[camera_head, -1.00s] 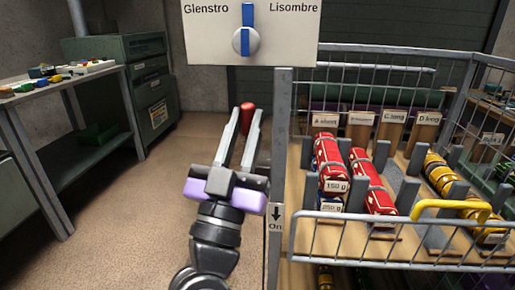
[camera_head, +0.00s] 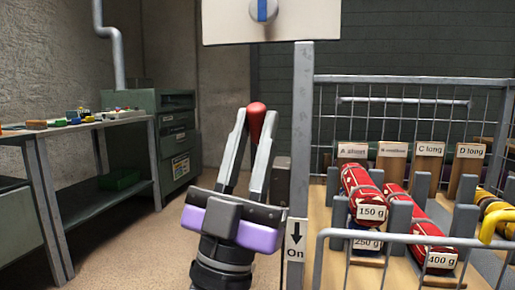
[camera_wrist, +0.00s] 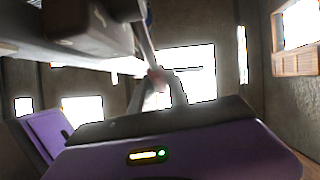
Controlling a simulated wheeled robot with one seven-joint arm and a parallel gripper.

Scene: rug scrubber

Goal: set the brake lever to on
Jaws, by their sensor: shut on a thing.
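The brake lever's red knob (camera_head: 256,118) shows in the head view between the fingertips of my gripper (camera_head: 254,132). My gripper is shut on the knob, with the fingers pointing up and away. The lever's shaft below the knob is mostly hidden behind my gripper. A label with a down arrow and the word "On" (camera_head: 295,241) is on the grey post (camera_head: 302,150) just right of my gripper. In the wrist view the red knob (camera_wrist: 156,78) is small and blurred between the fingers.
A wire-sided cart (camera_head: 400,238) with red rolls (camera_head: 362,193) marked with weights stands right of the post. A white sign board (camera_head: 225,22) with a dial (camera_head: 264,9) hangs above.

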